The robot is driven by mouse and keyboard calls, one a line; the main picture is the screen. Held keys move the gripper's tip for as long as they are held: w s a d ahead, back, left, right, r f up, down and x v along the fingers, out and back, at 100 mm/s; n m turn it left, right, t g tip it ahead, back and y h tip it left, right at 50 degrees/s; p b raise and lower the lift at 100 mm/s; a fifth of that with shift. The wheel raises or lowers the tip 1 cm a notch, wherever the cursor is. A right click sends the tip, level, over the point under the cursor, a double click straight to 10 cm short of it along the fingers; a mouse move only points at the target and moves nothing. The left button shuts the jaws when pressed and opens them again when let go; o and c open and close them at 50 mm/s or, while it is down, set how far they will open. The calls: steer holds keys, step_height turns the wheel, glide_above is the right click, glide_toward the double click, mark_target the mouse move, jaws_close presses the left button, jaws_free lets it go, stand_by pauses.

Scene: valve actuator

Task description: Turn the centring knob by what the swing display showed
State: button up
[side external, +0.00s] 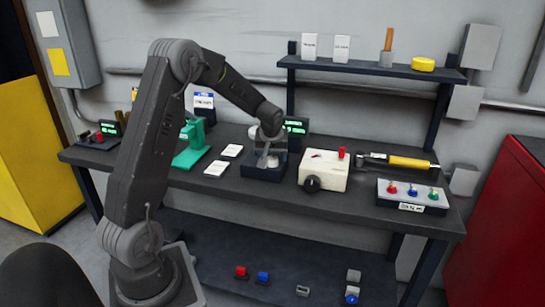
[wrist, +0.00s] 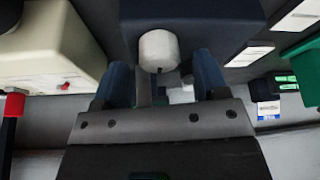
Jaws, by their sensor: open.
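A dark block-shaped device (side external: 262,172) stands mid-bench; it also fills the top middle of the wrist view (wrist: 200,18). A pale round knob (wrist: 158,50) sticks out from it. My gripper (wrist: 160,72) is open, with its fingers to either side of this knob and a gap visible on both sides. In the side view my gripper (side external: 269,146) is right over the device and hides part of it. A display with green digits (side external: 296,126) stands just behind; its digits are too small to read. I cannot tell for sure whether the pale knob is the centring knob.
A cream box (side external: 324,170) with a black knob (side external: 312,184) and red lever (side external: 342,153) stands close right. A green press-like stand (side external: 191,148) and white cards (side external: 216,169) are left. A yellow-handled tool (side external: 408,162) and a button box (side external: 412,196) lie farther right.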

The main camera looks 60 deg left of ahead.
steer(key=shift+w+a+f, duration=0.1)
steer(key=shift+a+f, duration=0.05)
steer(key=shift+f, duration=0.3)
steer(key=c, duration=0.9)
